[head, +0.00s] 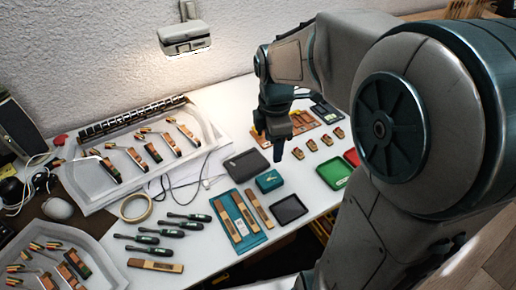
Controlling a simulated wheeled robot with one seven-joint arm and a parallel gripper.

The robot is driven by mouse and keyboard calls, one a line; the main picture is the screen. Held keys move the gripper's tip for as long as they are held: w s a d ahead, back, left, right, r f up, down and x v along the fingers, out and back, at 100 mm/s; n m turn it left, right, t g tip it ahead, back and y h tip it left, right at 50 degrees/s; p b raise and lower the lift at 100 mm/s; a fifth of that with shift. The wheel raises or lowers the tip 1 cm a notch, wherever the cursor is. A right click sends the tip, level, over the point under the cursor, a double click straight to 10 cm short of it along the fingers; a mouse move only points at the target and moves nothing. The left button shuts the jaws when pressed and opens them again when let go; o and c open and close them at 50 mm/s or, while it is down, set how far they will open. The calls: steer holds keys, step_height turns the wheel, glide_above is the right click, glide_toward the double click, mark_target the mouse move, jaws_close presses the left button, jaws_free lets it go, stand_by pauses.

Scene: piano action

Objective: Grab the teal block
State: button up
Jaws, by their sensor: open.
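The teal block (269,181) is a small box-shaped piece with a small light mark on its top. It sits on the white table between a dark grey case and a black tray. My gripper (277,147) hangs from my arm above and behind the block, pointing down. It is open and empty, apart from the block. One dark finger shows clearly; the other is hard to make out against the arm.
The dark grey case (246,165) lies left of the block and the black tray (289,210) in front. A teal mat (246,243) bears wooden bars. Several screwdrivers (161,239) lie left. A green tray (335,175) and several small wooden pieces (312,145) are right.

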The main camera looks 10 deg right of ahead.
step_height(320, 180, down, 2)
steer(key=w+n, duration=0.2)
steer(key=n, duration=0.1)
steer(key=b, duration=0.2)
glide_above(270, 179)
steer(key=f, duration=0.8)
steer(key=shift+w+a+f, duration=0.1)
steer(key=shift+a+f, duration=0.1)
steer(key=shift+f, duration=0.1)
steer(key=shift+d+f+b, duration=0.15)
steer(key=shift+f+b, duration=0.65)
steer(key=shift+f, duration=1.85)
steer(key=c, duration=0.8)
